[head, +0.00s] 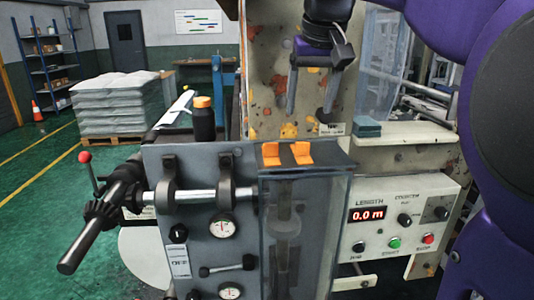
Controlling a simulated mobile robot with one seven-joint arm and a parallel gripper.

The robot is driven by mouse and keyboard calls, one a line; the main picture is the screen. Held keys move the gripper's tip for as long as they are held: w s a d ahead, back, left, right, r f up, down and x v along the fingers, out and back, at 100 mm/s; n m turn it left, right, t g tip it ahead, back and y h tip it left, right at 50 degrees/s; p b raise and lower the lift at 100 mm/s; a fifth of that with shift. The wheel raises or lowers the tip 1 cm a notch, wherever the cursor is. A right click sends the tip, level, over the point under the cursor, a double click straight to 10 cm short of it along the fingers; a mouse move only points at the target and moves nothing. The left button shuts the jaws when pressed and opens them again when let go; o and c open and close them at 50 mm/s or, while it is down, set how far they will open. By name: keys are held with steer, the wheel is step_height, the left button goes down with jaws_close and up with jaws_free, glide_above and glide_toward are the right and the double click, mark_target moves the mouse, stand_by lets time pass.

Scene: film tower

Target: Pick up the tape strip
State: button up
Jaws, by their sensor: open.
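Two bright orange bent pieces, a left one (271,155) and a right one (301,153), sit side by side on the dark top of the clear-fronted housing. They are the closest match to a tape strip, but I cannot tell for certain whether either is one. My gripper (308,114) is open and empty, pointing down in front of the stained panel. In the picture it is above the orange pieces and apart from them. A small pale label (332,129) shows near its right finger.
A black bottle with an orange cap (202,120) stands left of the housing. Blue-grey pads (367,126) lie on the ledge at right. A control box (398,226) reads 0.0 m. A roller shaft (182,197) sticks out at left.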

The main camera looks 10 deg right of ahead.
mark_target(303, 143)
steer(key=b+x, duration=0.1)
steer(key=x, duration=1)
steer(key=shift+d+f, duration=0.1)
jaws_close()
